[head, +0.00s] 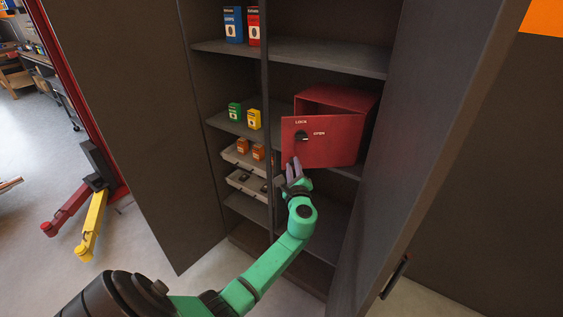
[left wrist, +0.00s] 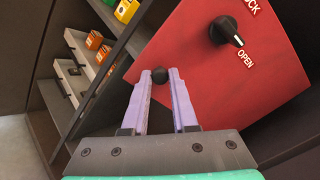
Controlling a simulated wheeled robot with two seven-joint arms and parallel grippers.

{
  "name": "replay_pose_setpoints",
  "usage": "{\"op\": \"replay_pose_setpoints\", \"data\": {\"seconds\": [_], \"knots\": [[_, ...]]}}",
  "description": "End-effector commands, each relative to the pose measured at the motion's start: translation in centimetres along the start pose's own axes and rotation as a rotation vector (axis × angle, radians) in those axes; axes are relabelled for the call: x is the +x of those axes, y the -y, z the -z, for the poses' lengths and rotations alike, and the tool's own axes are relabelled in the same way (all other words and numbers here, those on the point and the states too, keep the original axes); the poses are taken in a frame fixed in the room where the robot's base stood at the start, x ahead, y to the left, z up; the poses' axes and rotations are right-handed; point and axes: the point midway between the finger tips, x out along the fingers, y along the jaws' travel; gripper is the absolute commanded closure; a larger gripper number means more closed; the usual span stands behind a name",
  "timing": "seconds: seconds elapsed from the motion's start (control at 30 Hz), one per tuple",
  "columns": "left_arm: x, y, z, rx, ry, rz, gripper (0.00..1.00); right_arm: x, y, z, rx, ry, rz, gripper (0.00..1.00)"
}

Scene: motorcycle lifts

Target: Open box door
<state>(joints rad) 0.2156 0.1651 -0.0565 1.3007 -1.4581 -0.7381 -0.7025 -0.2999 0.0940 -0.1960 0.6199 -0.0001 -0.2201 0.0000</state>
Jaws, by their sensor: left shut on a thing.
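A red metal box (head: 352,97) sits on a shelf in the cabinet. Its red door (head: 335,150) stands ajar, with a dark gap above it; it also fills much of the left wrist view (left wrist: 190,80). A black dial (head: 302,136) is on the door between the words LOCK and OPEN; in the left wrist view its pointer (left wrist: 228,32) is turned toward OPEN. My left gripper (head: 294,164) is at the door's lower left, its purple fingers shut on a small black round knob (left wrist: 160,75). The box's inside is mostly hidden. My right gripper is not in view.
The tall grey cabinet's doors stand open, the left one (head: 120,120) and the right one (head: 450,120) flanking the shelves. Small boxes (head: 234,25) and trays (head: 245,158) stand left of the divider. A red lift with a yellow arm (head: 92,226) is outside at left.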

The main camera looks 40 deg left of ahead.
Motion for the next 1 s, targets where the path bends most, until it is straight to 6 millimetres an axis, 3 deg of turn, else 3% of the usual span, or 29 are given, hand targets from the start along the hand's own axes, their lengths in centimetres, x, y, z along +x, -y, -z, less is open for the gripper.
{"op": "replay_pose_setpoints", "data": {"seconds": [0.2, 0.4, 1.0], "knots": [[-3.2, 0.9, 1.1, -0.005, 0.102, -0.099, 1.0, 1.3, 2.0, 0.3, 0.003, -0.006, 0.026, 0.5], [-5.0, 1.5, 1.5, -0.004, 0.165, -0.16, 1.0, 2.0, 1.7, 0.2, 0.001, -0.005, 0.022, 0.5], [-5.8, 1.8, 1.6, -0.002, 0.198, -0.192, 1.0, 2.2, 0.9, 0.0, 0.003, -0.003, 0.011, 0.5]]}}
